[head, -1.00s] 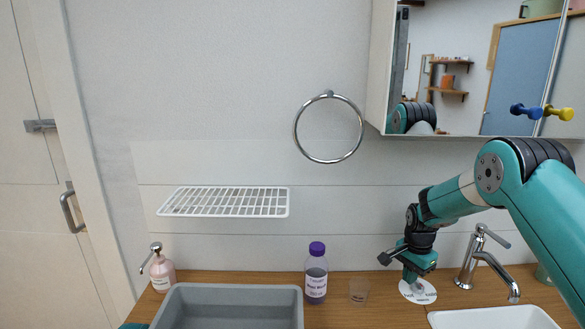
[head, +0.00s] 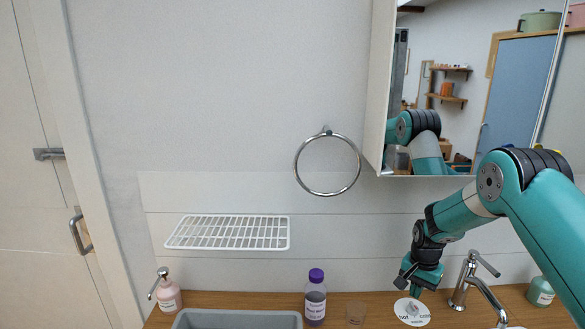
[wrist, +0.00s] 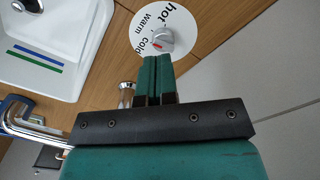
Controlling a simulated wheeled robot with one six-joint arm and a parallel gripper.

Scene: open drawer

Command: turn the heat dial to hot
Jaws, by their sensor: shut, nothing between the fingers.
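The heat dial is a white disc (head: 412,312) on the wooden counter, with a small grey knob at its middle. In the wrist view the disc (wrist: 139,42) carries the words hot, warm and cold, and the knob (wrist: 163,39) has a red mark on the side by "cold". My gripper (head: 415,294) is over the disc in the head view. In the wrist view its two green fingertips (wrist: 155,60) are together, empty, and end just short of the knob in the picture. I cannot tell whether they touch it.
The tap (head: 468,284) stands close on the right of the dial. A mirror cabinet (head: 450,90) hangs above. A white basin (wrist: 50,45) shows in the wrist view.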

